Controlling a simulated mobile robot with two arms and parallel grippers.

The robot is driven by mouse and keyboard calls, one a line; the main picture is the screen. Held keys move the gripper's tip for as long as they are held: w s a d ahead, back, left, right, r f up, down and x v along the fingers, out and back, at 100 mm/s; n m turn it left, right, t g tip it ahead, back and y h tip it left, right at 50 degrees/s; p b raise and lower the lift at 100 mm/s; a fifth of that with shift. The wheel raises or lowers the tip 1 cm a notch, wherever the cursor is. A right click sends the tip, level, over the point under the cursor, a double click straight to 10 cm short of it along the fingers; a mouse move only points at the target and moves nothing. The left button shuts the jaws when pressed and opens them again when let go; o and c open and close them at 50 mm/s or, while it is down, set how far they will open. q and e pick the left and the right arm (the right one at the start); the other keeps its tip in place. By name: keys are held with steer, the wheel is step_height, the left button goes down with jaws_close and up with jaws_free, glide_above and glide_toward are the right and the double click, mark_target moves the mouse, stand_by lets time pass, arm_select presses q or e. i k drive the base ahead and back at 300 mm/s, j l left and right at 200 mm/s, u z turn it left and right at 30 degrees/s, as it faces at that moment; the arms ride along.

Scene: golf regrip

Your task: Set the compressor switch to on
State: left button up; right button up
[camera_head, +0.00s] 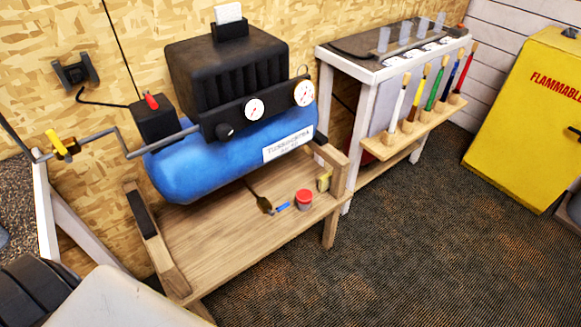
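The compressor has a blue tank (190,172) lying on a wooden stand against the wall, with a ribbed black motor housing (228,72) above it. At its left end is a black switch box (154,122) with a small red switch lever (151,100) sticking up from its top. The lever leans slightly; I cannot read an on or off marking. Two white-faced gauges, one (254,109) near the middle and one (304,93) at the right, sit on the front panel with a black knob (224,130). Neither gripper is recognisable in this view.
A grey pipe with a yellow-handled valve (62,147) runs left from the compressor. The carpet (400,250) is clear.

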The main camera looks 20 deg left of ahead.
mark_target(151, 103)
steer(key=u, duration=0.85)
